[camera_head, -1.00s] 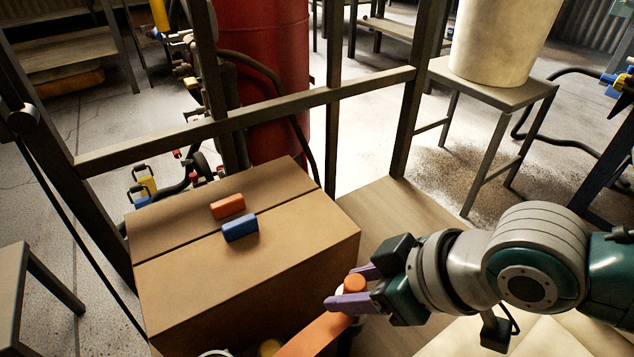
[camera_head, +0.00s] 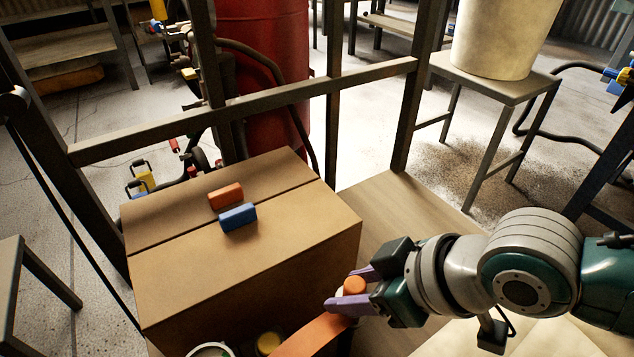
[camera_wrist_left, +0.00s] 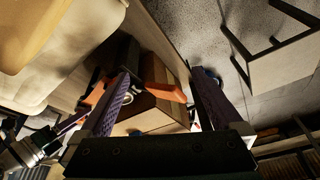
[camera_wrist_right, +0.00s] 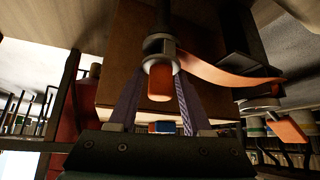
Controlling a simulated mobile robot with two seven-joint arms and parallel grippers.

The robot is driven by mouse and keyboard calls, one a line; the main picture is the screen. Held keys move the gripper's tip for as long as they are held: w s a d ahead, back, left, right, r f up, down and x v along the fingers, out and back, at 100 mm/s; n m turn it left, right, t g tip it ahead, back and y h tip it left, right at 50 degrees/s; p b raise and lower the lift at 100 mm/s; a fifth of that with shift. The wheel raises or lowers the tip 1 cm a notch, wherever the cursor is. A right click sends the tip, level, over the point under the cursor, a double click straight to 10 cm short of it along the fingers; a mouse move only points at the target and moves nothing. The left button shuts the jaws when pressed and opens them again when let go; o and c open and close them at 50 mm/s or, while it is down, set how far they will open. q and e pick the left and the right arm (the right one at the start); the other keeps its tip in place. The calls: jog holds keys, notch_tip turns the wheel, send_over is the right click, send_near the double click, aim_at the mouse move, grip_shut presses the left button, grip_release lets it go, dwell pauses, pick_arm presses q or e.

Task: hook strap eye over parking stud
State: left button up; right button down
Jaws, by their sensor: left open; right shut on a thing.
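My right gripper (camera_head: 350,290) is shut at the end of an orange strap (camera_head: 315,333), beside the cardboard box. In the right wrist view, its fingers (camera_wrist_right: 160,82) close around a pale metal ring (camera_wrist_right: 160,65), the strap eye, with an orange tab (camera_wrist_right: 160,85) in front of it. A dark rod (camera_wrist_right: 164,18) lies behind the ring; whether the ring is around it I cannot tell. The strap curves away to the right there. In the left wrist view, my left gripper (camera_wrist_left: 160,85) is open, with the strap (camera_wrist_left: 155,75) visible beyond its fingers. No parking stud can be identified for certain.
The cardboard box (camera_head: 280,235) carries an orange block (camera_head: 226,195) and a blue block (camera_head: 238,217). A dark metal frame (camera_head: 250,105) stands behind it. A stool (camera_head: 500,88) with a pale bucket (camera_head: 503,35) stands at the back right.

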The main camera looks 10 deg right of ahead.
jog(key=shift+f, duration=0.15)
jog(key=shift+c, duration=1.3)
grip_release()
